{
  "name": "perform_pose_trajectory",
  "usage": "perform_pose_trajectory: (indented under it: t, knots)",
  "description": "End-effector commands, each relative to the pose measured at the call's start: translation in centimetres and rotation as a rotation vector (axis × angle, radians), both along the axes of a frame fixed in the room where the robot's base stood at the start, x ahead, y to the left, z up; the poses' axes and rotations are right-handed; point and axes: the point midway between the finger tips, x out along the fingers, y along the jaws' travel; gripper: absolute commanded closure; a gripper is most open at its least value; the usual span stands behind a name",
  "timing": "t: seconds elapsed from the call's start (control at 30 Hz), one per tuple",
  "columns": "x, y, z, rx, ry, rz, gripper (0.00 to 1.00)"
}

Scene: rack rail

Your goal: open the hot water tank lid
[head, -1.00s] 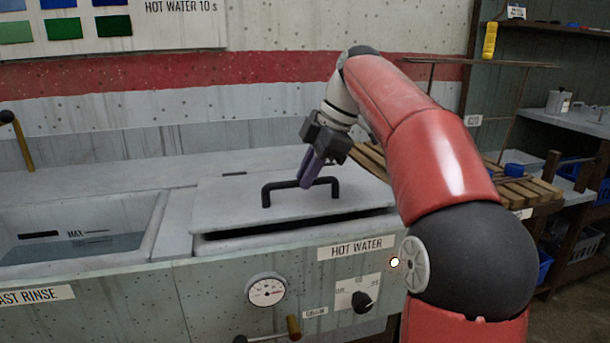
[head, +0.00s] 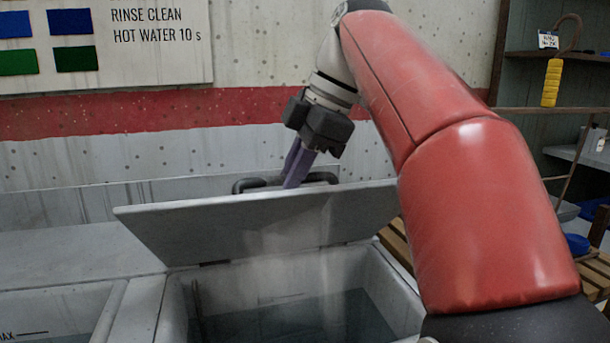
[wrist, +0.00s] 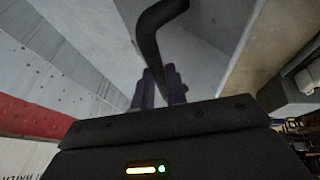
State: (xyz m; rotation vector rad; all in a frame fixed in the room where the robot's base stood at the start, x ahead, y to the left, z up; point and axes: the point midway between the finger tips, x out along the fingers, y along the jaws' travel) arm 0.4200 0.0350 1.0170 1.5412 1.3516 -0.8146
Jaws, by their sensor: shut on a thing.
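The grey hot water tank lid (head: 250,228) is tilted up steeply, with its underside facing me in the head view. The hot water tank (head: 295,290) below it is open and water shows inside, with faint steam. The black lid handle (head: 255,184) sits on the far side of the raised lid, partly hidden by the lid's edge. My gripper (head: 293,178) has its purple fingers shut on the handle. In the wrist view the dark bent handle (wrist: 150,35) passes at the purple fingers (wrist: 160,85).
The rinse basin (head: 100,310) lies to the left. A wall with a red stripe (head: 120,115) and a colour chart (head: 100,40) stands behind. A slatted wooden rack (head: 395,245) and shelves (head: 570,150) are at the right.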

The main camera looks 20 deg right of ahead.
Motion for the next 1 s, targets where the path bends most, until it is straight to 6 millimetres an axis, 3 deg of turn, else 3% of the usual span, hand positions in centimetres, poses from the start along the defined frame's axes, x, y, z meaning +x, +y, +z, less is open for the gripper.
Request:
perform_pose_trajectory:
  t: [0.53,0.57,0.7,1.0]
  knots:
    - [0.41,-0.1,-0.29,-0.003,0.012,-0.011,1.0]
    - [0.41,-0.1,-0.29,-0.003,0.012,-0.011,0.84]
    - [0.31,-0.03,-0.16,-0.002,0.01,-0.009,0.66]
    - [0.11,0.13,0.14,-0.002,0.005,-0.005,0.64]
